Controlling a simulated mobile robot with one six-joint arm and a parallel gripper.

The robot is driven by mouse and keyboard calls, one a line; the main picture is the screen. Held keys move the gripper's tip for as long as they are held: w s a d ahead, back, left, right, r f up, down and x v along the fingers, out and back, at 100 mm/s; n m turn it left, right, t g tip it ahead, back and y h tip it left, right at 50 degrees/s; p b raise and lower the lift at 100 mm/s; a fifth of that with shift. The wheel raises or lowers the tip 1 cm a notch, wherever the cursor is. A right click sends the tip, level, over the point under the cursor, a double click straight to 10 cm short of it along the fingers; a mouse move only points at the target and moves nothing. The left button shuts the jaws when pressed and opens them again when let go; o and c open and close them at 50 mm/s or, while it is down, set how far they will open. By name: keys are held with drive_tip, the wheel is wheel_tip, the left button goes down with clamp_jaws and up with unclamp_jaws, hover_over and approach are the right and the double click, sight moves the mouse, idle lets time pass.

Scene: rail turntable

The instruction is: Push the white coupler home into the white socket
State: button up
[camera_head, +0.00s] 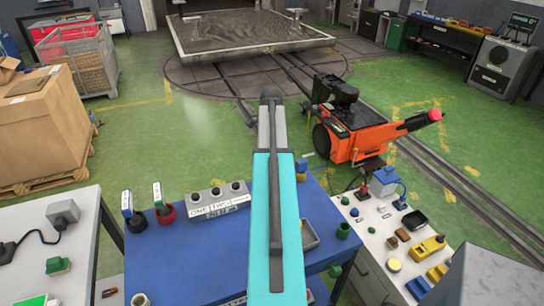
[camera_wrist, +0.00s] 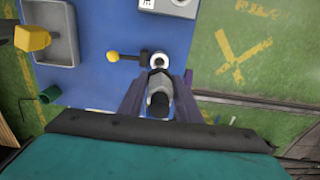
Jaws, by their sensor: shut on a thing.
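In the wrist view my gripper (camera_wrist: 163,79) is shut on the coupler (camera_wrist: 157,84), a pale grey-white piece with a black rear end. The coupler sits between the two dark purple fingers. Just beyond its front end is a white ring with a dark centre, which looks like the white socket (camera_wrist: 158,59). In the picture the coupler's front meets or overlaps the ring's lower edge; I cannot tell whether it is inside. In the head view my teal arm hides the gripper, and I cannot make out the coupler or this socket there.
A yellow-knobbed lever (camera_wrist: 114,56) stands left of the ring on the blue bench (camera_head: 190,254). A grey tray (camera_wrist: 62,36) and a green cup (camera_wrist: 50,93) lie further left. A white bench (camera_head: 375,232) with several small parts and an orange cart (camera_head: 355,145) stand to the right.

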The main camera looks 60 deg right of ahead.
drive_tip(key=shift+r, duration=0.1)
drive_tip(key=shift+f+b, duration=1.15)
drive_tip(key=shift+f, duration=1.8)
drive_tip(key=shift+f+b, duration=0.65)
drive_tip(key=shift+f, duration=1.6)
idle(1.4)
drive_tip(key=o, duration=1.3)
drive_tip(key=shift+c, duration=0.2)
drive_tip(key=shift+r, duration=0.15)
